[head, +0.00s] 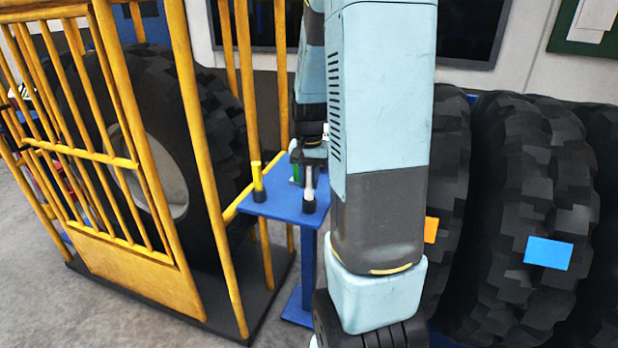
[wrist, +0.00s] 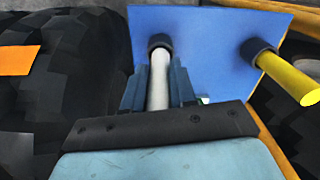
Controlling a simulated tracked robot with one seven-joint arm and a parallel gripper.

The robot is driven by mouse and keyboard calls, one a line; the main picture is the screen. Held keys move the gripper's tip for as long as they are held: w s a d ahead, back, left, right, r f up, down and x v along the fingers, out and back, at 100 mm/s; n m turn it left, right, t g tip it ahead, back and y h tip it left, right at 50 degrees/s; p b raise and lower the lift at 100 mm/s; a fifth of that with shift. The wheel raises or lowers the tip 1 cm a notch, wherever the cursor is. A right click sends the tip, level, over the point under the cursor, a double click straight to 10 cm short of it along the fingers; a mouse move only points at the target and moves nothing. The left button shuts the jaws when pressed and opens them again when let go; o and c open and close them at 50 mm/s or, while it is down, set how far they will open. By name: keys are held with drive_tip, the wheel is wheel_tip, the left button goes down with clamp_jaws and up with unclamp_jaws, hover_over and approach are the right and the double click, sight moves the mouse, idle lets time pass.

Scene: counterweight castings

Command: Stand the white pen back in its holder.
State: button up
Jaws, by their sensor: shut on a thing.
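The white pen (head: 309,180) is upright above the small blue stand (head: 284,208), with its lower end at a black cup-shaped holder (head: 309,205). My gripper (head: 314,160) is shut on the pen's upper part, from above. In the wrist view the white pen (wrist: 159,92) runs between the two fingers of my gripper (wrist: 159,82), and its far end meets the dark ring of the holder (wrist: 160,42). The lower end appears to be inside the holder; how deep it sits is hidden.
A yellow pen (head: 258,178) stands in another black holder at the stand's left, also in the wrist view (wrist: 290,80). A green pen (head: 296,172) is partly hidden behind. A yellow cage (head: 190,130) is at left; large tyres (head: 510,200) are at right.

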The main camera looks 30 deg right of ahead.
drive_tip(key=shift+f, duration=1.3)
drive_tip(key=o, duration=0.9)
drive_tip(key=shift+r, duration=0.1)
wheel_tip(320, 180, up, 14)
drive_tip(key=shift+f, duration=0.2)
idle(0.3)
drive_tip(key=s+a+r+n+t, duration=0.2)
drive_tip(key=s+a+r+n, duration=0.2)
drive_tip(key=s+a, duration=0.4)
drive_tip(key=s+a+r+n+t, duration=0.3)
drive_tip(key=s+a+n, duration=0.1)
drive_tip(key=s+a, duration=0.3)
drive_tip(key=shift+s+a+r+t, duration=0.3)
drive_tip(key=shift+s+a+r, duration=0.1)
drive_tip(key=shift+s, duration=0.6)
